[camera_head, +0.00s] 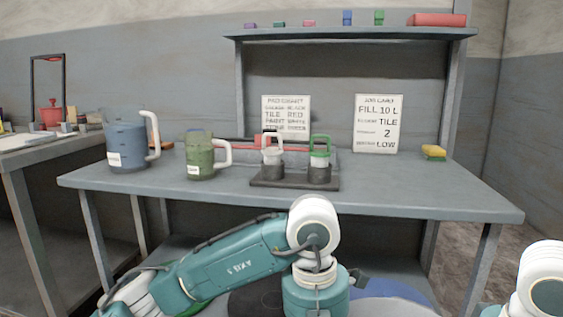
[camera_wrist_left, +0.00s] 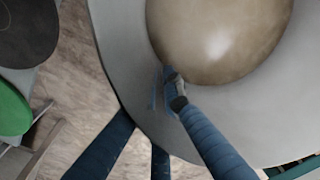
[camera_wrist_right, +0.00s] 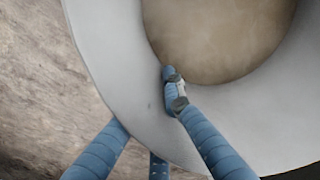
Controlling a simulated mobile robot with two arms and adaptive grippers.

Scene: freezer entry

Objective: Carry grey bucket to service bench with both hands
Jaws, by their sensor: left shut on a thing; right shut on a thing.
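The grey bucket (camera_wrist_left: 110,40) fills much of the left wrist view, with a tan inside or content; whether that is liquid or the bare bottom I cannot tell. It also shows in the right wrist view (camera_wrist_right: 105,50). My left gripper (camera_wrist_left: 160,115) is shut on its wall, one blue finger inside and the others outside, partly hidden below the rim. My right gripper (camera_wrist_right: 155,115) grips the wall the same way. The service bench (camera_head: 420,190) stands ahead in the head view. The bucket and both grippers are out of the head view.
On the bench stand a blue jug (camera_head: 127,140), a green jug (camera_head: 200,158), a dark tray (camera_head: 295,182) with two handled containers, two cards, and a yellow sponge (camera_head: 433,152). The front right of the benchtop is clear. A side table (camera_head: 25,155) stands left. Coloured discs lie low below the benchtop.

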